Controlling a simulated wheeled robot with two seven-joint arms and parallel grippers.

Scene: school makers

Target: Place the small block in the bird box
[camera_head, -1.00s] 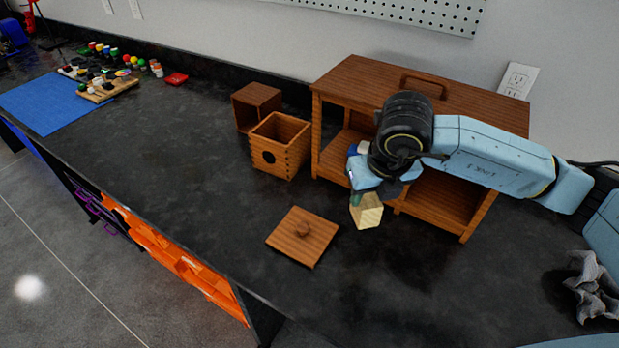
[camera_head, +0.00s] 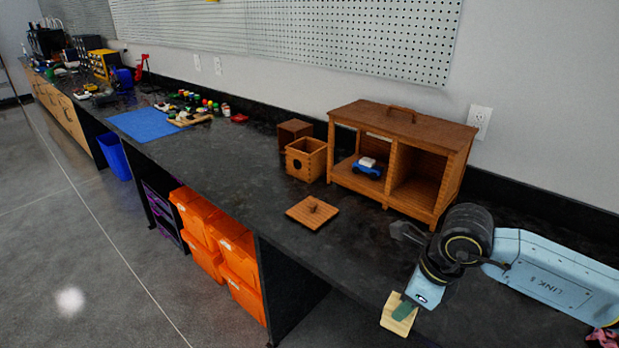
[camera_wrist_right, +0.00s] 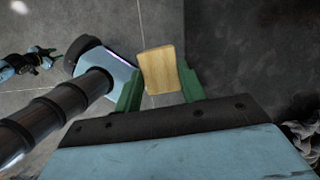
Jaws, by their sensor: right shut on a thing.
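The small block (camera_head: 398,314) is pale wood. My right gripper (camera_head: 405,306) is shut on it and holds it out at the front edge of the counter, at the lower right of the head view. In the right wrist view the block (camera_wrist_right: 161,70) sits between the green fingers of the gripper (camera_wrist_right: 160,88). The bird box (camera_head: 306,160) is a brown wooden box with a round hole in its front and an open top, farther back and left on the counter. Its square lid with a knob (camera_head: 312,211) lies flat in front of it.
A wooden cabinet (camera_head: 425,128) with two open bays stands right of the bird box, a blue and white toy car (camera_head: 368,167) in its left bay. A smaller brown box (camera_head: 293,132) stands behind the bird box. Orange bins (camera_head: 240,283) are under the counter.

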